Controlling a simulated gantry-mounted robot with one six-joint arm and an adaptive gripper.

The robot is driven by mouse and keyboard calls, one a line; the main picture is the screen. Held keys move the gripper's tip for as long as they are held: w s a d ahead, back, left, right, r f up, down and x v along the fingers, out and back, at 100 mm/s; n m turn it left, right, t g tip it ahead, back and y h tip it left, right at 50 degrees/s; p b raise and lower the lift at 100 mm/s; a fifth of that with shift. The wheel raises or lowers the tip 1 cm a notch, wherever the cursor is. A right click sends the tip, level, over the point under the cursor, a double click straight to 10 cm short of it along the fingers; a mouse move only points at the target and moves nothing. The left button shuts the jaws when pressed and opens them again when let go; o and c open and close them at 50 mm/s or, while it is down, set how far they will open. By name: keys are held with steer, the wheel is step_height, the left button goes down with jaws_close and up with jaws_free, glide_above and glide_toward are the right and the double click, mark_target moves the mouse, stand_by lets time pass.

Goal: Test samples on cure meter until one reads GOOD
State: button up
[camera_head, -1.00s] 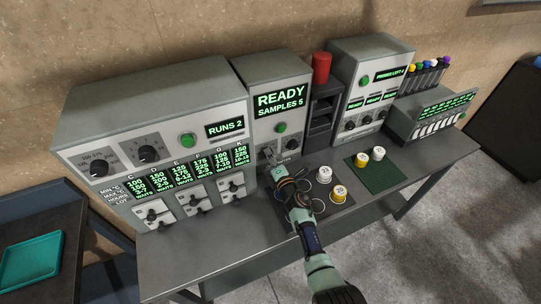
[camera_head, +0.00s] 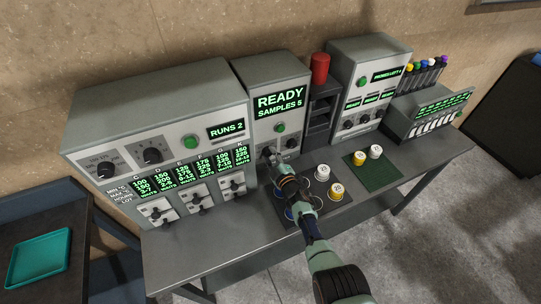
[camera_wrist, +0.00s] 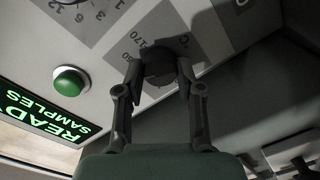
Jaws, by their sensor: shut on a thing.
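The cure meter (camera_head: 285,72) stands mid-bench with a screen reading "READY SAMPLES 5" and a green button (camera_head: 278,128). My gripper (camera_head: 268,156) is at its lower front panel. In the wrist view my gripper (camera_wrist: 160,78) is shut on a dark round knob (camera_wrist: 160,64) on a dial with marks such as 170. The green button also shows there (camera_wrist: 70,82). A yellow cup (camera_head: 360,158) and a white one (camera_head: 375,152) stand on the green mat (camera_head: 378,178).
A second knob (camera_head: 291,144) sits right of the gripped one. A large machine (camera_head: 160,110) reading "RUNS 2" stands left. A red cylinder (camera_head: 320,68) and a probe machine (camera_head: 370,85) stand right. A teal tray (camera_head: 40,255) lies on a side table. The front left bench is clear.

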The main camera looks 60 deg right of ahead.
steer(key=shift+r+m, duration=0.1)
steer(key=shift+m, duration=1.5)
steer(key=o, duration=1.2)
steer(key=shift+c, duration=0.2)
steer(key=shift+s+a+f, duration=0.2)
steer(key=shift+s+a, duration=0.1)
steer(key=shift+s, duration=0.05)
steer(key=v, duration=1)
steer(key=shift+s+r, duration=0.1)
steer(key=shift+s, duration=0.1)
steer(key=shift+s+a+r, duration=0.1)
steer(key=shift+s+a, duration=0.1)
steer(key=shift+s, duration=0.1)
